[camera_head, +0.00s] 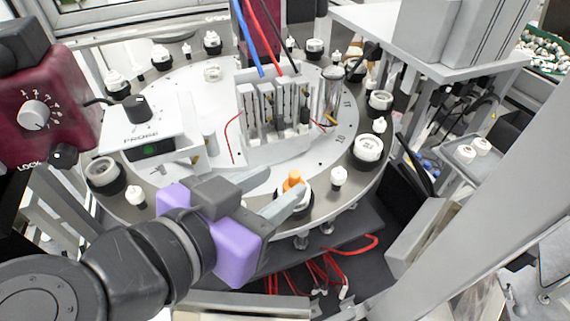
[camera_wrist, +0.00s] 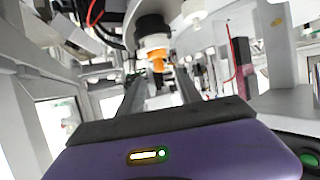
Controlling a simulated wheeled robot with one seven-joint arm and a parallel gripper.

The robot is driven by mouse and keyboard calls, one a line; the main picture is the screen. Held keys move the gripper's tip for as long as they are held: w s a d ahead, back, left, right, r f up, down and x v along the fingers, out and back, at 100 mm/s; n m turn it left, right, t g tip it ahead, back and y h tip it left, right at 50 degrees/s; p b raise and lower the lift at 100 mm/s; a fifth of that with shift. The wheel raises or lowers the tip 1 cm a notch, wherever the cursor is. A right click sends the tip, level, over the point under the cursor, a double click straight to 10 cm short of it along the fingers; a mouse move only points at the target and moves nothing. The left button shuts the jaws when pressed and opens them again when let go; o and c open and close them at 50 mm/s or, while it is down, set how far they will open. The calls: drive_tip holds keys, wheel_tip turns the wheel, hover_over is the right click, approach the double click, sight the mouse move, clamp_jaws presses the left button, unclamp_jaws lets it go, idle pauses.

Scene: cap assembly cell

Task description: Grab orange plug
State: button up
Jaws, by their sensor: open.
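The orange plug (camera_head: 293,182) sits upright in a white and black holder near the front edge of the round white table. My gripper (camera_head: 284,186), with a purple body and grey fingers, reaches in from the lower left. Its fingers are open, with tips close to the plug. In the wrist view the orange plug (camera_wrist: 157,61) shows between and just beyond the two fingertips (camera_wrist: 159,74). I see no clear contact between fingers and plug. The near finger hides part of the holder.
The round table (camera_head: 327,172) carries several white and black fittings around its rim. A white fitting (camera_head: 339,178) stands just right of the plug, and a larger one (camera_head: 368,148) further right. A white probe box (camera_head: 141,139) and a central fixture (camera_head: 275,150) stand behind.

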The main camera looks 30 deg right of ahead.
sight(294, 175)
drive_tip(key=p+x, duration=0.2)
drive_tip(key=x, duration=0.3)
drive_tip(key=shift+d, duration=0.1)
drive_tip(key=shift+w+d+f, duration=0.2)
drive_tip(key=shift+d+f, duration=0.1)
drive_tip(key=shift+f, duration=0.05)
clamp_jaws()
